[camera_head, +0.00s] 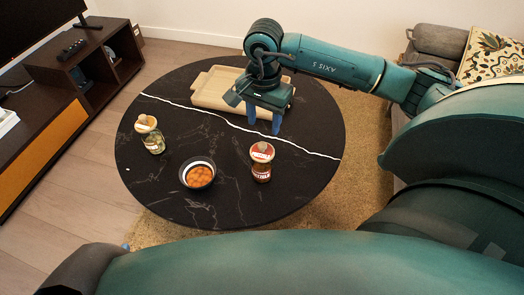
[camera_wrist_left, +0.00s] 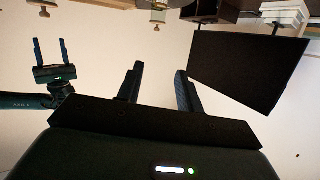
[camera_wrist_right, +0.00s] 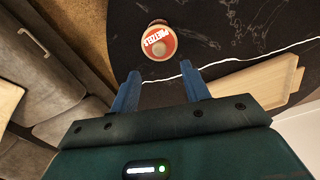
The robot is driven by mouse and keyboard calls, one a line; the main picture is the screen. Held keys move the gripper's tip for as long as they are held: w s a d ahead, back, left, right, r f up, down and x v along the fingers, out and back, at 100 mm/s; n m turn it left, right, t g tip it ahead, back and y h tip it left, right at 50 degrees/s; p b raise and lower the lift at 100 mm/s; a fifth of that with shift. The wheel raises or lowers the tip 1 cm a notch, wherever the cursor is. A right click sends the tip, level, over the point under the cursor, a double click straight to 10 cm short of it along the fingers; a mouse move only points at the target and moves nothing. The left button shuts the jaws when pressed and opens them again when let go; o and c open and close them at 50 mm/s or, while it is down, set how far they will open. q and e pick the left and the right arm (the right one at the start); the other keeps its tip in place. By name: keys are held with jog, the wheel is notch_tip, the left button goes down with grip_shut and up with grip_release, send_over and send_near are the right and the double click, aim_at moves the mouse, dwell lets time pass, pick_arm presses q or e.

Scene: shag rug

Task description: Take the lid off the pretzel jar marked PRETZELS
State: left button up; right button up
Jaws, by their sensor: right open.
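The pretzel jar (camera_head: 261,172) stands upright on the right front part of the round black table, its round lid (camera_head: 262,151) on top. In the right wrist view the jar is seen from above, with a red label reading PRETZELS on the lid (camera_wrist_right: 158,42). My right gripper (camera_head: 264,122) is open and empty, fingers down above the table, behind the jar and apart from it; its blue fingers show in the right wrist view (camera_wrist_right: 160,88). My left gripper (camera_wrist_left: 157,82) is open and empty in the left wrist view, away from the table.
A second lidded jar (camera_head: 151,137) stands at the left of the black table (camera_head: 225,205). A bowl with several orange pieces (camera_head: 198,174) is between the jars. A pale wooden tray (camera_head: 205,97) lies at the back. A TV cabinet (camera_head: 55,130) is at the left.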

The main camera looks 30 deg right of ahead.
aim_at(263, 144)
jog(key=f, duration=0.2)
jog(key=f+b, duration=0.1)
jog(key=f, duration=0.5)
jog(key=shift+s+a+b, duration=0.1)
jog(key=shift+a+b, duration=0.15)
jog(key=shift+b, duration=0.05)
pick_arm(q)
jog(key=shift+w+d+r+m+t+h, duration=0.1)
jog(key=shift+w+d+m+t+h, duration=0.2)
jog(key=shift+t, duration=0.4)
pick_arm(e)
jog(key=shift+r, duration=0.1)
grip_shut()
